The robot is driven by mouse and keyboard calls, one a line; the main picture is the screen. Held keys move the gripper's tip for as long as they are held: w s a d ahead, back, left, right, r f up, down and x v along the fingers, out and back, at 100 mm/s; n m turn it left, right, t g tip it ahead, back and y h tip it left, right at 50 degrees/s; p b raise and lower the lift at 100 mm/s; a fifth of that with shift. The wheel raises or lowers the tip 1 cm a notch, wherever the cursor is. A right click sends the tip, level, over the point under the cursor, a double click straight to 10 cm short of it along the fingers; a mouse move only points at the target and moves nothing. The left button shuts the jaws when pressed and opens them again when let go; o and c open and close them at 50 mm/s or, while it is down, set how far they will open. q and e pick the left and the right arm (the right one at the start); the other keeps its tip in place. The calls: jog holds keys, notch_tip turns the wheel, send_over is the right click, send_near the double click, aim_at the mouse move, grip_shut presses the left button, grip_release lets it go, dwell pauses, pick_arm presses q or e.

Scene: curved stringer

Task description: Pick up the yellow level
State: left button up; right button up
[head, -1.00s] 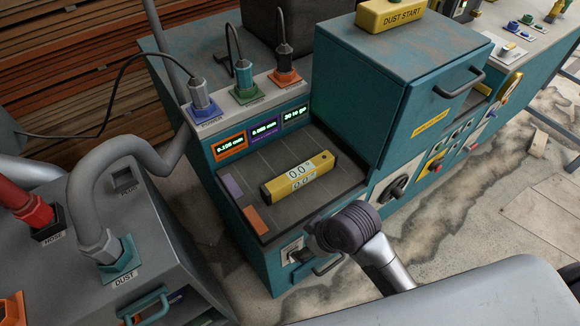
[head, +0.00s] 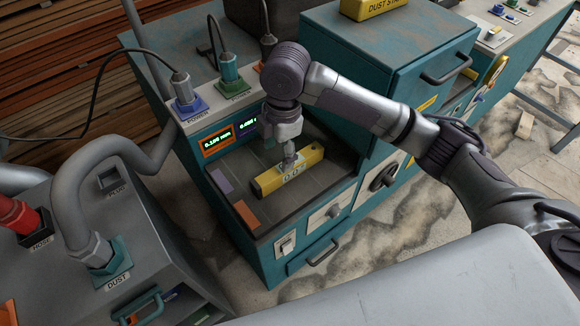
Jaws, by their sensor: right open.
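The yellow level (head: 269,182) lies on the dark tray-like top (head: 318,195) of the teal machine, below the small displays. My right arm reaches in from the right, and my right gripper (head: 289,166) points down over the middle of the level. The fingertips are at or just above the level and cover part of its readout. The gripper is open; I cannot tell whether it touches the level. My left gripper is not in view.
Plugs and cables stand behind the displays, with a blue POWER plug (head: 188,104) at the left. A teal cabinet (head: 385,75) rises right of the tray. A grey unit with a DUST hose (head: 75,205) stands at the left.

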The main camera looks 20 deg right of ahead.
jog(key=w+d+r+n+h, duration=0.1)
jog(key=w+d+r, duration=0.1)
jog(key=d+r, duration=0.2)
jog(key=f, duration=0.8)
jog(key=shift+w+a+f, duration=0.1)
jog(key=shift+w+a, duration=0.1)
jog(key=shift+a, duration=0.05)
jog(key=shift+w+f+p, duration=0.15)
jog(key=shift+f+p, duration=0.5)
jog(key=shift+f, duration=2)
grip_shut()
